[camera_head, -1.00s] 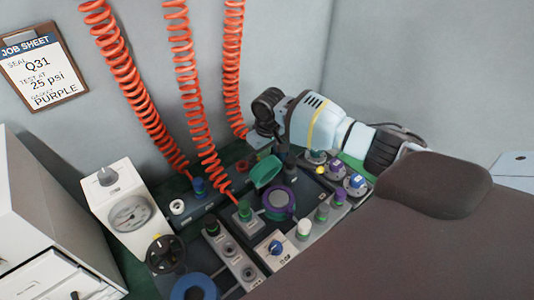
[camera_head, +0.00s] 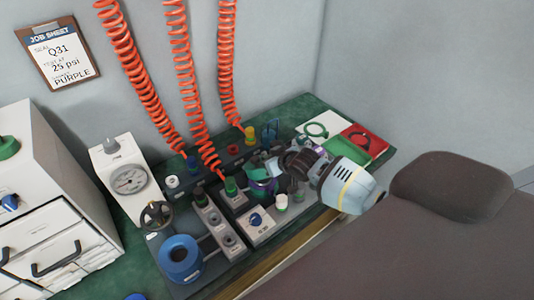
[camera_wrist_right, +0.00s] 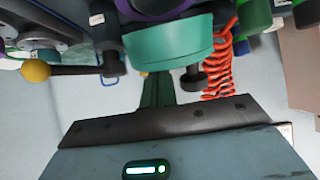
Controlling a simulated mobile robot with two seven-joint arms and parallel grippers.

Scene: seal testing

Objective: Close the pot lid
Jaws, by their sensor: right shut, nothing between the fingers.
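The pot, with a purple ring (camera_head: 266,188), sits in the middle of the dark test bench. Its teal lid (camera_head: 256,173) shows just behind the ring, partly hidden by my right gripper; it looks tilted up, but I cannot tell its exact angle. In the right wrist view the teal lid (camera_wrist_right: 168,42) is large and close, with the purple ring (camera_wrist_right: 152,8) at the top edge. My right gripper (camera_head: 273,166) is shut and empty at the lid's right side; I cannot tell whether it touches the lid. My left gripper is not in view.
Orange coiled hoses (camera_head: 195,90) hang behind the bench. A gauge box (camera_head: 130,180) and white drawers (camera_head: 50,230) stand left. A blue-knob box (camera_head: 256,222) is in front of the pot. Red and green mats (camera_head: 361,138) lie at right.

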